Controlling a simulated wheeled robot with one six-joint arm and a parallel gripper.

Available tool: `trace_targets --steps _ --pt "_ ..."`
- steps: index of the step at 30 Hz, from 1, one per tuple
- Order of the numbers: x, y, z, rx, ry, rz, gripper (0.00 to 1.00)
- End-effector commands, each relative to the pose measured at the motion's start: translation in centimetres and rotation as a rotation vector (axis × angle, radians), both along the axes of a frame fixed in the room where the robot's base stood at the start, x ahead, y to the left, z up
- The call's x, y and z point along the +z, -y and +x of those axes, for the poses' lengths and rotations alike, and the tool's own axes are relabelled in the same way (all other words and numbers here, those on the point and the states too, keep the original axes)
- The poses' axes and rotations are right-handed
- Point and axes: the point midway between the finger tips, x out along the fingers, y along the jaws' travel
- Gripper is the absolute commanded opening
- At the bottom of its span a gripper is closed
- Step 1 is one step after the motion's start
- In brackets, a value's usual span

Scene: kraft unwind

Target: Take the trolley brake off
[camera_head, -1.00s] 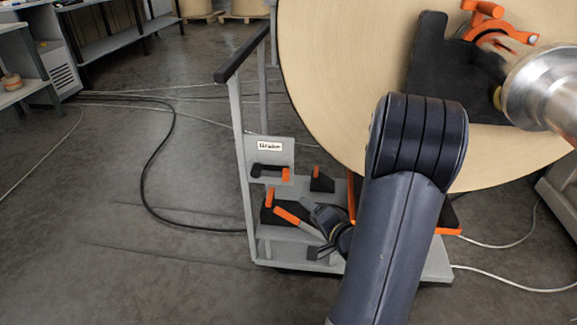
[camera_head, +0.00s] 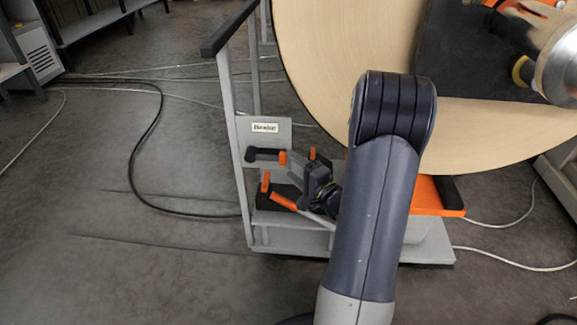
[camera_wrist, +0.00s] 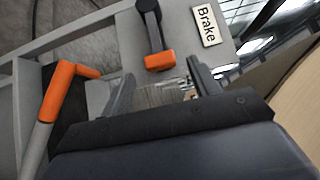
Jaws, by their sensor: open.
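The trolley (camera_head: 235,120) has a grey panel with a white "Brake" label (camera_head: 265,128), also readable in the wrist view (camera_wrist: 207,26). Below the label is the brake lever (camera_head: 262,153), a black arm with an orange tip. In the wrist view the lever (camera_wrist: 152,28) points toward my gripper, its orange tip (camera_wrist: 159,61) lined up between my fingers. My gripper (camera_head: 308,172) is just right of the lever in the head view. In the wrist view my gripper (camera_wrist: 163,84) is open, with no visible grip on the tip. Exact depth to the tip is unclear.
An orange-ended grey handle (camera_wrist: 56,92) stands close to the left of my gripper; orange handles (camera_head: 282,201) show below it in the head view. A large kraft roll (camera_head: 340,60) hangs above right. A black cable (camera_head: 140,150) lies on the open floor at left.

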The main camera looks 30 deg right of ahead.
Motion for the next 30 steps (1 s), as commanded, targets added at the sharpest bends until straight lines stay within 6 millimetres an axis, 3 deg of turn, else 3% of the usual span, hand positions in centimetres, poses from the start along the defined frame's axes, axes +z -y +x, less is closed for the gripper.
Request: trace_targets --steps 6,17,30 --pt "-0.1 -0.5 2.4 0.001 0.0 -0.002 0.58" --pt "0.0 -0.5 2.8 -0.001 -0.001 0.0 0.58" --pt "0.0 -0.5 2.8 -0.001 -0.001 0.0 0.22"
